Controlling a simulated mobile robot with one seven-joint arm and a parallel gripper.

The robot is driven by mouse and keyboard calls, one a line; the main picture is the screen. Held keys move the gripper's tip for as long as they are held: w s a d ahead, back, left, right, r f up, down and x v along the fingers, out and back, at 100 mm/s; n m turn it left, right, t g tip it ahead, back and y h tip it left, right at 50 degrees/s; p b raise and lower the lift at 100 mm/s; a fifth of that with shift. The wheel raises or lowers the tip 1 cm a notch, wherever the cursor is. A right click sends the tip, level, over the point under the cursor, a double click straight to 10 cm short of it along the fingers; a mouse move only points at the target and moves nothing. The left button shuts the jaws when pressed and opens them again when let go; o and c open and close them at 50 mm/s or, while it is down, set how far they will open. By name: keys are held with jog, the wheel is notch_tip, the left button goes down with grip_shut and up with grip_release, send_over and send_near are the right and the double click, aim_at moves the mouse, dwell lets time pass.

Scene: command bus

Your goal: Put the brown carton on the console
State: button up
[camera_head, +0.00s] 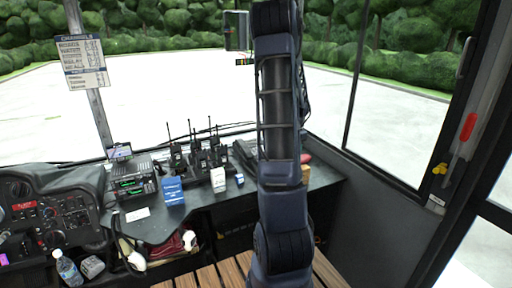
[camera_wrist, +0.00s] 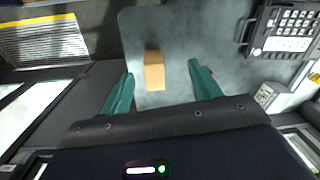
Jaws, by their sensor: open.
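The brown carton (camera_wrist: 154,72) is a small plain tan box standing on a smooth grey surface (camera_wrist: 183,30) in the wrist view. My gripper (camera_wrist: 160,69) has two green fingers spread wide, with the carton showing in the gap between them. The fingers do not visibly touch it, and how far they are above it is hard to tell. In the head view the dark console (camera_head: 325,178) runs below the windscreen. A small tan patch beside my arm there may be the carton, partly hidden. My gripper is not clearly visible in the head view.
The console holds several black handheld radios (camera_head: 198,155), a radio unit (camera_head: 130,180), a blue box (camera_head: 173,191) and a small white box (camera_head: 218,180). A keypad device (camera_wrist: 285,30) lies right of the carton in the wrist view. A water bottle (camera_head: 68,270) stands at lower left.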

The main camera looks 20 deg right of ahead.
jog(key=s+a+r+n+t, duration=0.1)
jog(key=s+a+r+n, duration=0.25)
jog(key=a+r, duration=0.5)
jog(key=s+a+r+n+t, duration=0.1)
jog(key=s+a+r+n, duration=0.4)
jog(key=a, duration=0.6)
jog(key=s+a+r+n+t, duration=0.1)
jog(key=s+a+r+n, duration=0.2)
jog(key=s+a, duration=0.4)
jog(key=s+a+r+n+t, duration=0.1)
jog(key=s+a+r+n, duration=0.2)
jog(key=s+a, duration=0.5)
jog(key=shift+s+r+n, duration=0.15)
jog(key=shift+r+n, duration=0.25)
jog(key=shift+n, duration=0.25)
